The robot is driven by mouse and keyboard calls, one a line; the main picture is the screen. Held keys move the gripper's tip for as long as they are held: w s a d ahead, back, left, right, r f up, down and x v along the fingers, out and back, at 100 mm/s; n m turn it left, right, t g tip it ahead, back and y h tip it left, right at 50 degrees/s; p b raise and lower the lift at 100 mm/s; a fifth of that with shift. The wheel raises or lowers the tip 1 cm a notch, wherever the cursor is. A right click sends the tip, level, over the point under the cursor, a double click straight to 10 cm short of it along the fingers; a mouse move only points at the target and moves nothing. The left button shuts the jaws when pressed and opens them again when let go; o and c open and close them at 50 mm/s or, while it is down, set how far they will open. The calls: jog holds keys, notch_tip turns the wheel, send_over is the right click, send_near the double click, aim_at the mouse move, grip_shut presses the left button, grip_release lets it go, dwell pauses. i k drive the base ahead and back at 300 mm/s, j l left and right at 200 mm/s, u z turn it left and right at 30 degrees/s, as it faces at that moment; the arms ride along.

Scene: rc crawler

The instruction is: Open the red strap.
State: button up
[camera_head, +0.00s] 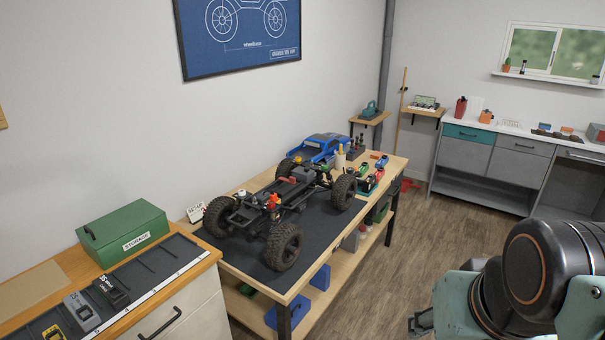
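The RC crawler (282,208) stands without its body shell on a dark mat on the wooden workbench, its big black tires on the mat. A small red patch (287,187) shows on top of its chassis and may be the red strap; it is too small to tell whether it is fastened. An orange-red part (273,201) sits nearer the front of the chassis. My arm fills the lower right corner. A dark piece at its left, perhaps part of my gripper (421,322), is far from the crawler, over the floor; its fingers cannot be made out.
A blue car body (318,148) lies behind the crawler. Small tools and colored parts (370,180) crowd the bench's right end. A green storage box (123,233) stands on the left cabinet. The wood floor (425,235) right of the workbench is largely clear.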

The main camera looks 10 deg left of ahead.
aim_at(292, 180)
jog(key=u, duration=0.65)
jog(key=i+l+u, duration=0.2)
jog(key=i+l, duration=2.1)
jog(key=l, duration=0.15)
jog(key=i+l, duration=0.1)
jog(key=l, duration=0.15)
jog(key=i+l+u, duration=0.1)
jog(key=l, duration=0.2)
jog(key=j+z, duration=0.1)
jog(key=j, duration=0.4)
jog(key=i+j, duration=0.1)
